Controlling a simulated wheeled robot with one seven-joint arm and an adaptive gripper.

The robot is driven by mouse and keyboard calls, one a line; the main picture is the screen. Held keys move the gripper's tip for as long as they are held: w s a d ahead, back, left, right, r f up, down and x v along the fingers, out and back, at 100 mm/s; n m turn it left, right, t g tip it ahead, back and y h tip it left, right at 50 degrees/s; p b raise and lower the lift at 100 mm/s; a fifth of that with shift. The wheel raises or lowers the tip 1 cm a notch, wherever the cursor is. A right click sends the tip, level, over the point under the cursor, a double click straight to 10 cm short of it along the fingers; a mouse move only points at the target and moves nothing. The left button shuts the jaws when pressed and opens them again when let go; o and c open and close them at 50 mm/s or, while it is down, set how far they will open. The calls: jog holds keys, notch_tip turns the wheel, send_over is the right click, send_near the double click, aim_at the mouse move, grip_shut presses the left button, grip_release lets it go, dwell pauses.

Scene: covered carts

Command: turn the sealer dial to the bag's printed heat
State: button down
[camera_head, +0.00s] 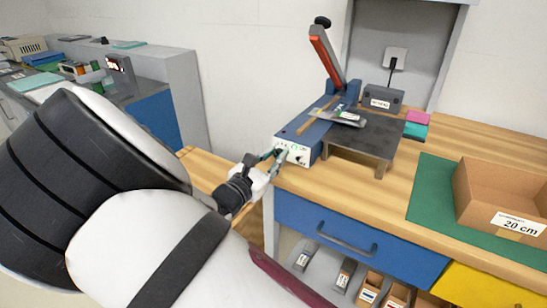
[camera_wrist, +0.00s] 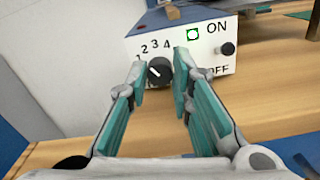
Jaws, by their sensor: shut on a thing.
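The blue sealer (camera_head: 309,121) stands on the wooden bench with its red-orange lever (camera_head: 326,56) raised. Its white front panel (camera_head: 287,153) faces me. In the wrist view the black dial (camera_wrist: 158,71) has a white pointer mark slanting to the upper left, and the numbers 2, 3 and 4 show above it. A silvery bag (camera_head: 340,117) lies across the sealer and the dark stand; its print is too small to read. My gripper (camera_wrist: 160,68) has its teal fingers either side of the dial, shut on it. Its fingertips hide part of the scale.
A green light (camera_wrist: 193,34), the word ON and a black switch knob (camera_wrist: 228,49) are right of the dial. A dark metal stand (camera_head: 365,138) is right of the sealer. A cardboard box (camera_head: 482,190) labelled 20 cm sits on a green mat (camera_head: 434,186). A blue drawer (camera_head: 350,236) is below.

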jog(key=shift+m, duration=0.3)
jog(key=c, duration=1.4)
grip_release()
jog(key=v, duration=1.2)
